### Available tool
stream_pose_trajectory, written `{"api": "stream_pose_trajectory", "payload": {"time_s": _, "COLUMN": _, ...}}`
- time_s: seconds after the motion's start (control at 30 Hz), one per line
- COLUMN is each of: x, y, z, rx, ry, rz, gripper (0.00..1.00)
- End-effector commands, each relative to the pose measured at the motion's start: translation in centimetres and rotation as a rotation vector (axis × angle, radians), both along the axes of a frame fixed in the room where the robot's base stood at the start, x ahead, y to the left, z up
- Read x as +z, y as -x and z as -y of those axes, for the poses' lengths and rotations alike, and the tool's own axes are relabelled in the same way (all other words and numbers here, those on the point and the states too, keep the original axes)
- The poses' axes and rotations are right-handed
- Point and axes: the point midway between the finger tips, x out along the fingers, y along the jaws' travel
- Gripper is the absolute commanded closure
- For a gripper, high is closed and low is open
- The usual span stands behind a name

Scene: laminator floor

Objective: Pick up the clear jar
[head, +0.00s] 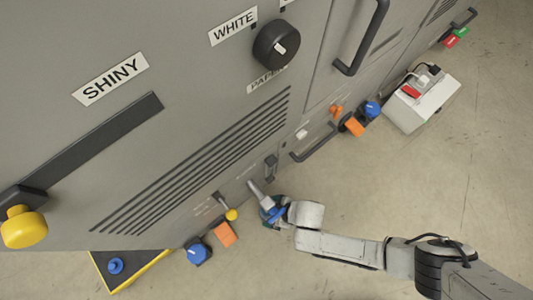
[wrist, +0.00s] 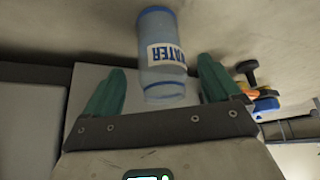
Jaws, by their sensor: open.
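The clear jar (wrist: 161,85) is a see-through bluish container with a blue top and a white label with blue lettering that reads like WATER. In the wrist view it stands out ahead between the two teal fingers of my gripper (wrist: 161,68). The fingers are open, with a gap visible on each side of the jar. In the head view my gripper (head: 269,209) is low beside the grey machine's front. I cannot make out the jar for sure there.
The grey machine (head: 190,150) fills the upper left, with a yellow knob (head: 23,227), a black dial (head: 276,45) and a yellow-tipped lever (head: 231,214) close to my gripper. A white box (head: 420,105) stands at right. Open floor (head: 470,180) lies lower right.

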Motion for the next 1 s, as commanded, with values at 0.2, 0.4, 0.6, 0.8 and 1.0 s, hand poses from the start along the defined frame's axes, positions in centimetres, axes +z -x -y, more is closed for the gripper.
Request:
{"api": "stream_pose_trajectory", "payload": {"time_s": 0.2, "x": -3.0, "y": -0.4, "z": -1.5, "rx": 0.004, "ry": 0.0, "rz": 0.0, "gripper": 0.1}}
{"api": "stream_pose_trajectory", "payload": {"time_s": 0.4, "x": -3.6, "y": -0.6, "z": -2.0, "rx": 0.004, "ry": -0.001, "rz": -0.001, "gripper": 0.1}}
{"api": "stream_pose_trajectory", "payload": {"time_s": 0.6, "x": -3.5, "y": -0.6, "z": -2.0, "rx": 0.003, "ry": -0.001, "rz": 0.0, "gripper": 0.1}}
{"api": "stream_pose_trajectory", "payload": {"time_s": 0.8, "x": -3.5, "y": -0.6, "z": -2.0, "rx": 0.003, "ry": 0.0, "rz": -0.001, "gripper": 0.29}}
{"api": "stream_pose_trajectory", "payload": {"time_s": 1.0, "x": -3.5, "y": -0.6, "z": -2.0, "rx": 0.003, "ry": 0.0, "rz": -0.001, "gripper": 0.48}}
